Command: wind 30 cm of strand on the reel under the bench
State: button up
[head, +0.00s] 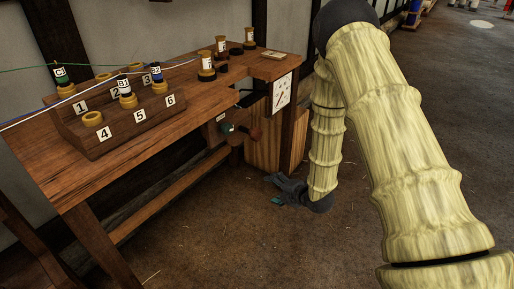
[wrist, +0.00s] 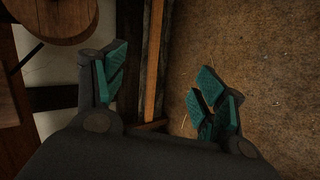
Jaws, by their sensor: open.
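In the wrist view a round wooden disc (wrist: 62,14), perhaps the reel, shows at the top left, cut by the frame edge. My gripper (head: 281,190) is low over the floor, right of and below the knob. In the wrist view it (wrist: 158,80) is open and empty, its teal pads apart. Strands (head: 110,85) run across the bench.
A numbered rack (head: 140,129) holds several labelled bobbins. More bobbins (head: 221,45) stand behind it. A white dial (head: 282,92) hangs at the bench's right end, above a wooden panel (head: 263,150). A low rail (head: 165,196) joins the legs. The floor (head: 230,240) in front is clear.

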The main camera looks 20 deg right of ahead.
jog(key=w+d+r+n+t+y+b, duration=0.2)
jog(key=w+d+r+n+y+b, duration=0.15)
jog(key=w+n+b, duration=0.5)
jog(key=n+t+y+b, duration=0.1)
jog(key=n+y+b, duration=0.2)
jog(key=n+b, duration=0.6)
send_near(260, 135)
jog(key=n+p, duration=0.2)
jog(key=shift+n, duration=0.25)
jog(key=b+x, duration=0.3)
jog(key=x, duration=0.8)
jog(key=shift+w+a, duration=0.2)
jog(key=shift+a, duration=0.1)
jog(key=c, duration=1)
jog(key=shift+d, duration=0.2)
jog(key=shift+c, duration=0.2)
jog(key=shift+a, duration=0.1)
jog(key=shift+r, duration=0.1)
jog(key=shift+p, duration=0.3)
